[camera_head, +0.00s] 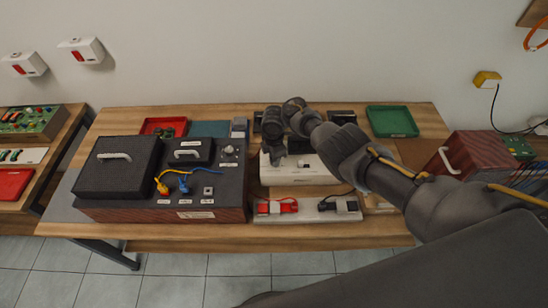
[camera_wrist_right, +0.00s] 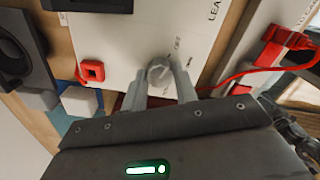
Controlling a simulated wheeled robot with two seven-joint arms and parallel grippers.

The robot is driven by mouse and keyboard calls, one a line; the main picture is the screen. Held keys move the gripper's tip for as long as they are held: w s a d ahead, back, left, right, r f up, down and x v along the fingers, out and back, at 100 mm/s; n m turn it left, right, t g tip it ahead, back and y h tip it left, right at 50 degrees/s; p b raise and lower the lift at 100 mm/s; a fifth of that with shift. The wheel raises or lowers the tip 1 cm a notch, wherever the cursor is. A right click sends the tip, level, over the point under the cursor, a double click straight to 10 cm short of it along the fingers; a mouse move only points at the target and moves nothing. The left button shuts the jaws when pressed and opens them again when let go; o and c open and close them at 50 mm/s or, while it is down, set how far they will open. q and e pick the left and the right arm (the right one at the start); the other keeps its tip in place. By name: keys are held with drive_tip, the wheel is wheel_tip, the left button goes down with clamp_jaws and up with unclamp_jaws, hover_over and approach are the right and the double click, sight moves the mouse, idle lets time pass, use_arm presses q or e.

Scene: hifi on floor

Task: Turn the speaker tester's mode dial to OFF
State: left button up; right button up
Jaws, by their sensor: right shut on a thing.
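The speaker tester (camera_head: 305,176) is a white-topped box on the workbench, left of my right arm. Its white panel (camera_wrist_right: 125,38) fills the upper middle of the right wrist view. The mode dial (camera_wrist_right: 158,70) is a small round grey knob on that panel, with small printed marks beside it. I cannot read clearly which mark it points to. My right gripper (camera_wrist_right: 160,86) is shut on the dial, one finger on each side. In the head view my right gripper (camera_head: 277,155) reaches down to the tester's left end and hides the dial. My left gripper is not in view.
A large dark case (camera_head: 215,205) stands to the left. A green tray (camera_head: 392,121) is at the back right. A red lead (camera_wrist_right: 240,75) crosses the wrist view.

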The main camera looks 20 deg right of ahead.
drive_tip(key=shift+s+a+f, duration=0.1)
drive_tip(key=shift+a, duration=0.05)
drive_tip(key=o, duration=1)
wheel_tip(320, 180, up, 11)
drive_tip(key=p, duration=0.3)
